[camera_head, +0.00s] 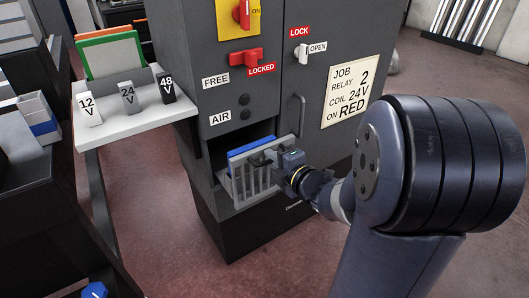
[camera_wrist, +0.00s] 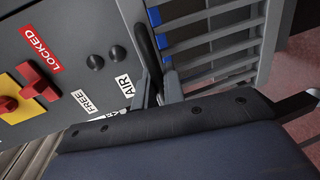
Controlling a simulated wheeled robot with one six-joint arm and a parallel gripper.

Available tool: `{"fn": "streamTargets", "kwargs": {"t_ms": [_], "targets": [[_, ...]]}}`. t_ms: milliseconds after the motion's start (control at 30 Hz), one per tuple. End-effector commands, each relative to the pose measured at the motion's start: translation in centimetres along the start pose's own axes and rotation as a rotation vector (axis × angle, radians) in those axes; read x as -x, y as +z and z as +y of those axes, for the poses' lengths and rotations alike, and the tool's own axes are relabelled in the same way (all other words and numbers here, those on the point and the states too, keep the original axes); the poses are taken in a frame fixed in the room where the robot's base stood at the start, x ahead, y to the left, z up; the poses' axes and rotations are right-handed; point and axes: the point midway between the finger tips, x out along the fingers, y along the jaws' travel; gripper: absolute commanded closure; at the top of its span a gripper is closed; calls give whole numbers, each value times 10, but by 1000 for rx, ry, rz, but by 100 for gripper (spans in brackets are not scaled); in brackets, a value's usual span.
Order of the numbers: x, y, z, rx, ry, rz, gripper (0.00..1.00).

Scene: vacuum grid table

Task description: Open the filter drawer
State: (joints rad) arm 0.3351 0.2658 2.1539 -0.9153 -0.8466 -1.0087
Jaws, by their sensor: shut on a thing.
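The filter drawer (camera_head: 252,184) is a grey slatted box low in the dark grey cabinet. It stands partly out of its opening, with a blue filter (camera_head: 252,146) showing at its top. My gripper (camera_head: 264,157) is at the top of the drawer's front, shut on the drawer; the exact grip is partly hidden. In the wrist view, the drawer's slats (camera_wrist: 215,48) fill the upper right with blue behind them. My fingers (camera_wrist: 162,88) are beside a dark bar at the drawer's edge.
A white shelf (camera_head: 135,122) with voltage-marked blocks juts out left. A dark cart stands at far left. Reddish floor is clear in front.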

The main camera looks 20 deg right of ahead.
Motion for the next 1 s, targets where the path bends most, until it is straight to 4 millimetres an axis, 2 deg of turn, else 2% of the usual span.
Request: {"fn": "streamTargets", "kwargs": {"t_ms": [200,567,600,767,1000], "targets": [[20,1,-4,-2,0,-6,100],[22,0,-4,-3,0,-4,100],[22,0,-4,-3,0,-4,86],[21,0,-4,-2,0,-3,73],[22,0,-4,-2,0,-2,72]]}}
